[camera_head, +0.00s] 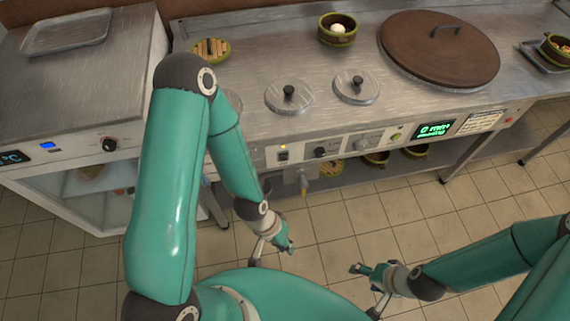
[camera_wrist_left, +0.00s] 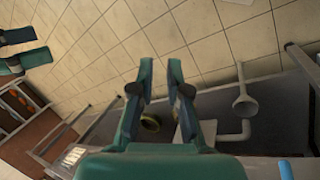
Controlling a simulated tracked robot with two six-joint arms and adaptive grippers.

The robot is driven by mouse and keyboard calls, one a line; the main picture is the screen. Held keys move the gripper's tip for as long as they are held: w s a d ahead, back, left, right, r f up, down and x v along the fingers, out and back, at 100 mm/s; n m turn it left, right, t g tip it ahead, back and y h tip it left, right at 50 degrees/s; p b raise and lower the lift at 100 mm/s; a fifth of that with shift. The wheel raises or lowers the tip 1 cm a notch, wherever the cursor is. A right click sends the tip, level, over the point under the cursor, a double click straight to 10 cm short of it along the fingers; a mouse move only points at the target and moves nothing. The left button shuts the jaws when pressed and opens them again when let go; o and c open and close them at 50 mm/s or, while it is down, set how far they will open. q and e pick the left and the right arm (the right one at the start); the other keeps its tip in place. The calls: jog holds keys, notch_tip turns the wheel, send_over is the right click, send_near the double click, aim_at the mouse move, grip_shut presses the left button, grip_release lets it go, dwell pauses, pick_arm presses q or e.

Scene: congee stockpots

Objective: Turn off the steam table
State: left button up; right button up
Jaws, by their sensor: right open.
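The steam table (camera_head: 240,60) is a long steel counter with a front control panel (camera_head: 340,147). My left gripper (camera_head: 272,254) is open and empty, in front of and below the panel. In the left wrist view its fingers (camera_wrist_left: 160,80) stand apart above the floor. My right gripper (camera_head: 367,290) is open and empty at lower right, away from the table.
A separate steel unit (camera_head: 70,95) with a knob stands at left. A lower shelf holds steamers. The tiled floor (camera_head: 350,220) in front is clear.

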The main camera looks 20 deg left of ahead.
pick_arm(q)
jog(key=s+d+f+m+g+b, duration=0.1)
jog(key=m+b, duration=0.1)
jog(key=s+d+f+m+b, duration=0.1)
jog(key=f+m+b, duration=0.1)
jog(key=shift+s+g, duration=0.35)
jog(key=shift+g, duration=0.05)
grip_shut()
jog(key=s+a+f+m+g+y+b, duration=0.25)
jog(key=a+f+m+y+b, duration=0.2)
jog(key=m+b, duration=0.6)
jog(key=w+a+m+t+y+b, duration=0.5)
jog(key=w+m+t+y+b, duration=0.3)
jog(key=w+m+b, duration=0.2)
jog(key=w+d+r+m+t+b, duration=0.4)
jog(key=w+r+t+b, duration=0.3)
jog(key=r+t, duration=0.2)
jog(key=shift+d+r+y, duration=0.45)
jog(key=shift+d, duration=0.2)
jog(key=shift+m, duration=0.25)
